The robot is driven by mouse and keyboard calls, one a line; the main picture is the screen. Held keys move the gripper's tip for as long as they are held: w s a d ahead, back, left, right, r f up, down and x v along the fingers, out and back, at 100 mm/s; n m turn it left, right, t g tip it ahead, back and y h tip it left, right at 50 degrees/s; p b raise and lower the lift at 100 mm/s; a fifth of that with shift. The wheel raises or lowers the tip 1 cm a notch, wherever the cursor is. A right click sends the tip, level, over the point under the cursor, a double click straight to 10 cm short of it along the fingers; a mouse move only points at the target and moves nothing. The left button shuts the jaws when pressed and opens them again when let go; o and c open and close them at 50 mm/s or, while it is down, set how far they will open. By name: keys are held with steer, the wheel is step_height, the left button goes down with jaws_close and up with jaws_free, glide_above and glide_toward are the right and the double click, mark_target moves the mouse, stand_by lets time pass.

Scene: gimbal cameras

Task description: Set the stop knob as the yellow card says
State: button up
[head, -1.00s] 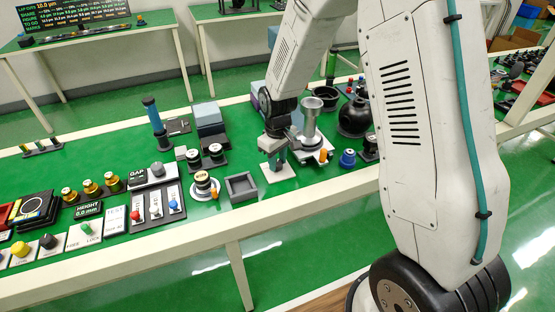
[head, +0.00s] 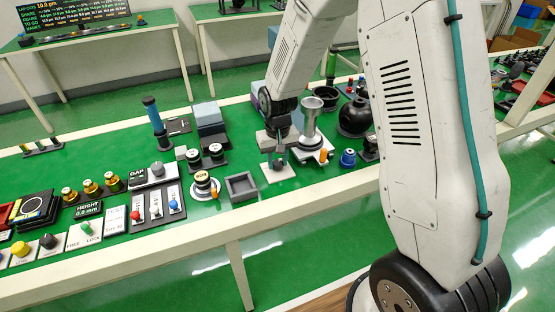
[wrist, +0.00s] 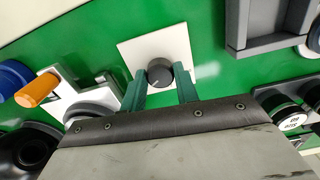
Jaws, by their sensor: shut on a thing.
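The stop knob (wrist: 160,72) is a dark grey round knob with a light pointer line, on a square white plate. In the wrist view the pointer line is towards the lower left of its top. My gripper (wrist: 161,86) has its two teal fingers on either side of the knob, shut on it. In the head view my gripper (head: 278,162) is low over the white plate (head: 284,175), and the knob is mostly hidden by it. I cannot make out a yellow card in either view.
A grey open tray (head: 241,188) is left of the plate. A silver funnel-topped stand (head: 310,125) with an orange handle (head: 323,156) is close on the right. A blue knob (head: 348,158) is farther right. Round black-and-white parts (head: 203,184) are left of the tray.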

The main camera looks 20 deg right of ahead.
mark_target(277, 163)
steer(key=o, duration=1)
steer(key=shift+c, duration=0.2)
step_height(277, 163, up, 8)
steer(key=shift+f, duration=0.1)
